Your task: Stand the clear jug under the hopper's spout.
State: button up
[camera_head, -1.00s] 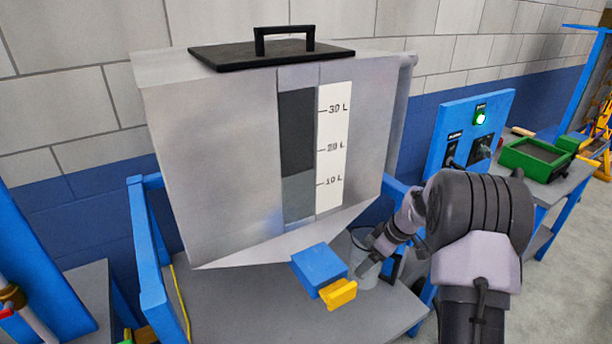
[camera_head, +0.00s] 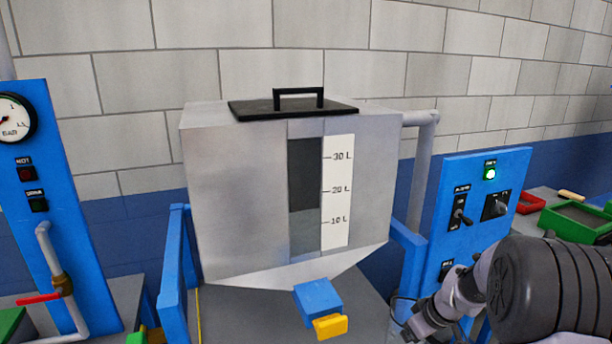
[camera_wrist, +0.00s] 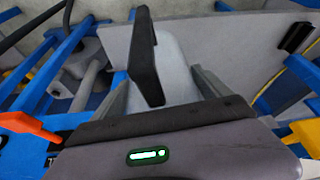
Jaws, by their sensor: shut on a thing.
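The grey hopper (camera_head: 235,200) stands in the middle of the head view, with a level window and a litre scale on its front. Its blue spout (camera_head: 317,298) with a yellow tab (camera_head: 331,327) juts out low at the front. My gripper (camera_wrist: 165,88) is shut on the clear jug (camera_wrist: 178,68), whose black handle (camera_wrist: 145,55) points toward the wrist camera. In the head view my wrist is at the lower right, right of the spout. The jug cannot be clearly made out there, and its base is hidden.
A blue panel (camera_head: 470,225) with switches and a green lamp stands right of the hopper. Blue frame posts (camera_head: 173,265) flank the hopper. A gauge panel (camera_head: 45,190) is at the left. A grey shelf (camera_head: 235,310) lies below the hopper.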

jog(key=s+a+r+m+h, duration=0.2)
jog(key=s+a+r+m, duration=0.3)
jog(key=s+a, duration=0.5)
jog(key=s+a+f, duration=0.1)
jog(key=s+f, duration=0.2)
jog(key=f, duration=0.2)
jog(key=shift+s+a+m+t, duration=0.25)
jog(key=shift+m+t, duration=0.05)
jog(key=shift+t, duration=0.1)
